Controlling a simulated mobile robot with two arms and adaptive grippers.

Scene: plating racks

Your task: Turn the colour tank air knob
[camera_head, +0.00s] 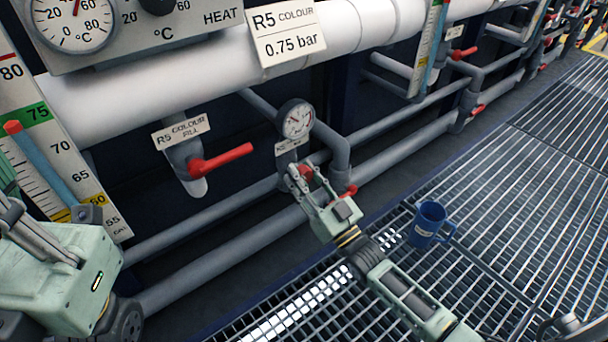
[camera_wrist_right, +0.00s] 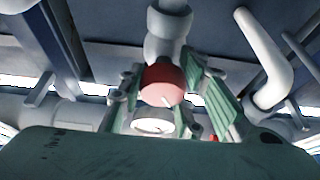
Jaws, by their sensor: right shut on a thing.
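The red air knob (camera_head: 305,171) is on the pipe below a small round pressure gauge (camera_head: 296,119), mostly hidden by my gripper in the head view. My right gripper (camera_head: 305,178) is shut on this knob. In the right wrist view the knob (camera_wrist_right: 163,82) sits between the two green finger pads, with a white mark on its face. The gauge face (camera_wrist_right: 153,122) also shows there. A small label under the gauge is partly covered. A sign reading "R5 COLOUR 0.75 bar" (camera_head: 286,32) hangs above. My left gripper (camera_head: 22,218) is only partly visible at the left edge; its fingertips are unclear.
A red lever valve (camera_head: 220,160) labelled "R5 COLOUR FILL" is left of the gauge. Another red handle (camera_head: 350,190) is close to my right gripper. A blue mug (camera_head: 430,224) stands on the grating beside my right forearm. Grey pipes run behind; the grating at right is clear.

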